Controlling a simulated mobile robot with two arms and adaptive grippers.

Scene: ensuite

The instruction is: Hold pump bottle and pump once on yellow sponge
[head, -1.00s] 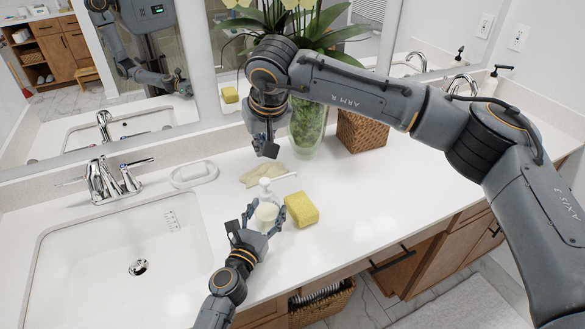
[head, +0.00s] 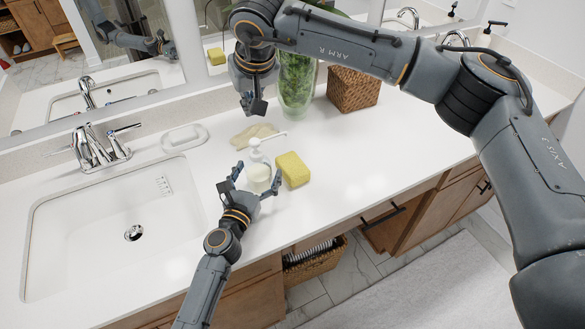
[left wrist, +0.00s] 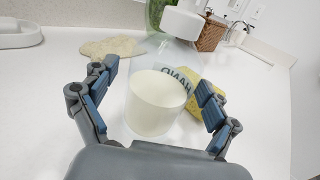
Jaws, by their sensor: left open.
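The pump bottle (head: 259,177), clear with pale contents and a white pump head (head: 256,145), stands upright on the counter. Its spout points right, over or near the yellow sponge (head: 293,169), which lies just right of it. My left gripper (head: 256,184) is open, its fingers on either side of the bottle. In the left wrist view the bottle (left wrist: 155,103) stands between the spread fingers, with gaps on both sides; the sponge (left wrist: 207,95) is partly hidden behind the right finger. My right gripper (head: 254,103) hangs above the counter behind the bottle, fingers pointing down; its opening is unclear.
A sink (head: 110,235) with a faucet (head: 98,147) is at left. A soap dish (head: 184,137) and a beige cloth (head: 254,135) lie behind the bottle. A glass vase (head: 297,85) and a wicker basket (head: 353,88) stand at the back. The counter at right is clear.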

